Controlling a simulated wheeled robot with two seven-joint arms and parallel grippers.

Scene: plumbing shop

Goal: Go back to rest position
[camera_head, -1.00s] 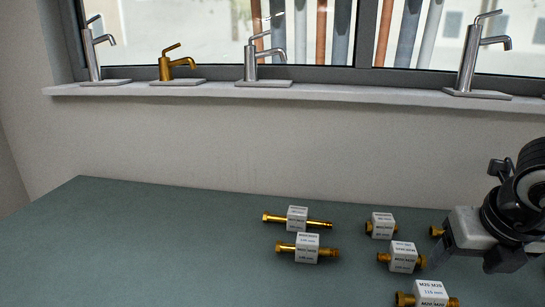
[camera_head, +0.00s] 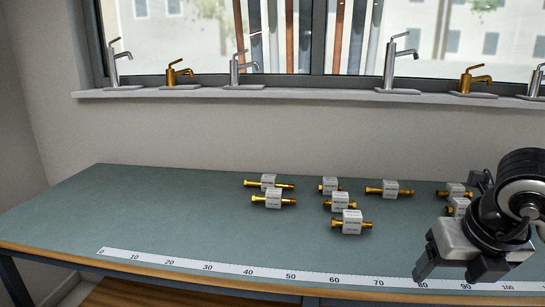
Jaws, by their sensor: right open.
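My right gripper (camera_head: 468,270) is at the right side of the head view, above the front right part of the green table (camera_head: 130,210). Its two dark fingers are apart and point down and toward the front, with nothing seen between them. Part of a brass fitting behind it is hidden by the gripper. My left gripper is not in view.
Several brass fittings with white labelled blocks, such as one in front (camera_head: 352,222) and one at the left (camera_head: 272,198), lie on the table. A ruler strip (camera_head: 235,268) runs along the front edge. The left of the table is clear. Taps stand on the sill (camera_head: 300,93).

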